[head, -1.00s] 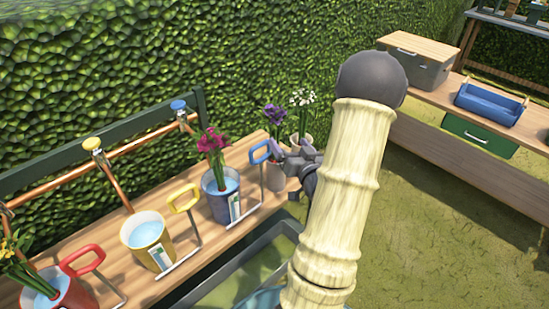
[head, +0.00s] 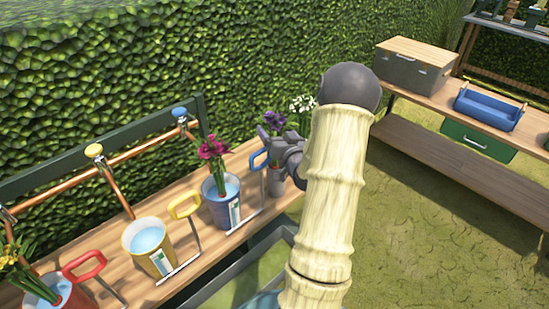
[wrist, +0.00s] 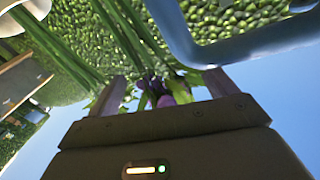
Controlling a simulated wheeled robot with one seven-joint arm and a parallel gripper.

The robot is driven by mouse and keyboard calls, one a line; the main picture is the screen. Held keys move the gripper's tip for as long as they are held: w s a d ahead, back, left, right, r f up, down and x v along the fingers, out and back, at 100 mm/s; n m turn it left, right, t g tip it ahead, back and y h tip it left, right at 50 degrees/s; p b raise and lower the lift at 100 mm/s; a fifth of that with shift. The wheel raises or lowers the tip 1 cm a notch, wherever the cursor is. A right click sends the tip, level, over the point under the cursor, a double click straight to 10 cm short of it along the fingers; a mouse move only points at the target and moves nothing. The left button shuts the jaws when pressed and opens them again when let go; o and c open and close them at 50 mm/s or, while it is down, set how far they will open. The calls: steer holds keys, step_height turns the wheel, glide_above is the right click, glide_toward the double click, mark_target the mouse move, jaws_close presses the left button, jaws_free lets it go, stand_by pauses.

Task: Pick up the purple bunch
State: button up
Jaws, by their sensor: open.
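The purple bunch (head: 274,121) stands at the far right end of the wooden bench, partly hidden behind my gripper (head: 266,139) in the head view. Its container, a grey vase (head: 275,183), shows only in part below the gripper. In the wrist view, purple blooms (wrist: 160,92) and green leaves show between the two spread fingers. My gripper is open and close to the bunch; I cannot tell whether it touches the stems.
A blue handle (head: 258,158) is right beside my gripper and crosses the wrist view (wrist: 190,45). White flowers (head: 302,104) stand behind. A blue bucket with magenta flowers (head: 212,150), a yellow bucket (head: 150,245) and a red bucket (head: 62,297) line the bench (head: 120,250).

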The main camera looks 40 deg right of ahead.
steer(key=x, duration=0.5)
steer(key=shift+d+p, duration=0.2)
steer(key=shift+p, duration=0.15)
steer(key=c, duration=1.7)
step_height(320, 180, up, 18)
steer(key=shift+r+p, duration=0.1)
steer(key=shift+p, duration=0.6)
step_height(320, 180, up, 2)
steer(key=shift+r+p, duration=0.25)
steer(key=shift+p, duration=0.75)
steer(key=shift+f, duration=0.1)
